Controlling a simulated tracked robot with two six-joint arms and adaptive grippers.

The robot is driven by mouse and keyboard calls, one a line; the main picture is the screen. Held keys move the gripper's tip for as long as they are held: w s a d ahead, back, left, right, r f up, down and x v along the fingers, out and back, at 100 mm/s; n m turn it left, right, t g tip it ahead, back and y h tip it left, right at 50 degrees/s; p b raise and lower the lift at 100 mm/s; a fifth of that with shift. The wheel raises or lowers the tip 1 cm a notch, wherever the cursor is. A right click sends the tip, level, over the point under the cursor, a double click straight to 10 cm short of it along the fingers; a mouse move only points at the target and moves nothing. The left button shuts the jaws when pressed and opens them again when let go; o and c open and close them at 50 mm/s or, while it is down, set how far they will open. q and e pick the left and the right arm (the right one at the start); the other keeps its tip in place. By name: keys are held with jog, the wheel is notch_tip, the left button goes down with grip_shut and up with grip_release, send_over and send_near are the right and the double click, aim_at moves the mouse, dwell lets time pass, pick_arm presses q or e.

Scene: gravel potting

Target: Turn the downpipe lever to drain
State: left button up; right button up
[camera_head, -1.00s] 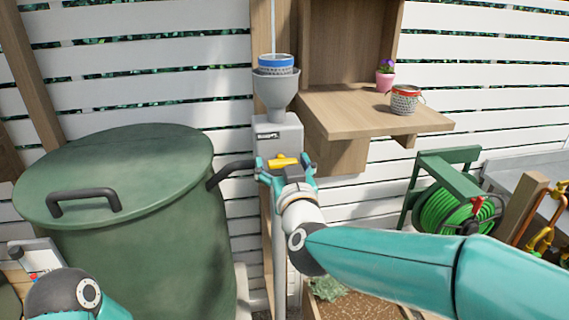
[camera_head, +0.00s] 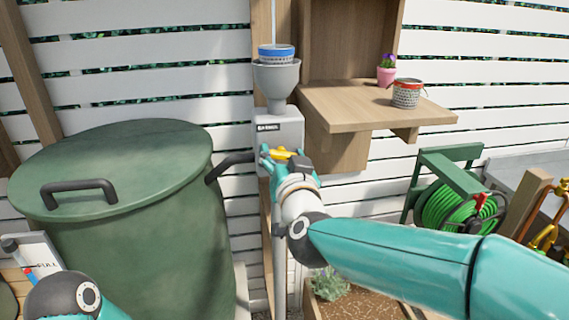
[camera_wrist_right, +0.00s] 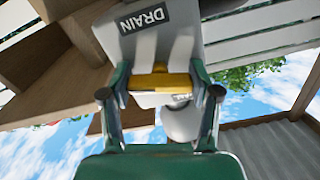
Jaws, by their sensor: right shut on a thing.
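The grey downpipe box (camera_head: 282,126) stands below a grey funnel (camera_head: 276,82), with a small black label on its front. The wrist view shows a label reading DRAIN (camera_wrist_right: 145,17) on the box. The yellow lever (camera_head: 283,154) is on the box front and also shows in the right wrist view (camera_wrist_right: 160,82), spanning between my fingers. My right gripper (camera_head: 285,158) is shut on the lever, one finger at each end; it partly hides the lever in the head view. Of my left arm only a link shows at lower left; its gripper is out of view.
A green lidded barrel (camera_head: 120,240) stands left, joined to the box by a black pipe (camera_head: 230,164). A wooden shelf (camera_head: 350,108) juts out at right, close above my right arm. A green hose reel (camera_head: 450,200) stands farther right. A planter (camera_head: 375,302) lies below.

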jog(key=m+b, duration=0.2)
jog(key=m, duration=0.1)
jog(key=shift+f+m, duration=0.15)
jog(key=shift+m, duration=0.25)
jog(key=m+b, duration=0.2)
jog(key=m, duration=0.1)
jog(key=shift+m, duration=0.3)
jog(key=m+b, duration=0.2)
jog(key=m, duration=0.1)
jog(key=shift+m, duration=0.3)
jog(key=shift+m+b, duration=0.95)
jog(key=shift+m, duration=0.95)
jog(key=o, duration=1.2)
jog(key=shift+d, duration=0.1)
jog(key=shift+c, duration=0.2)
jog(key=shift+s, duration=0.15)
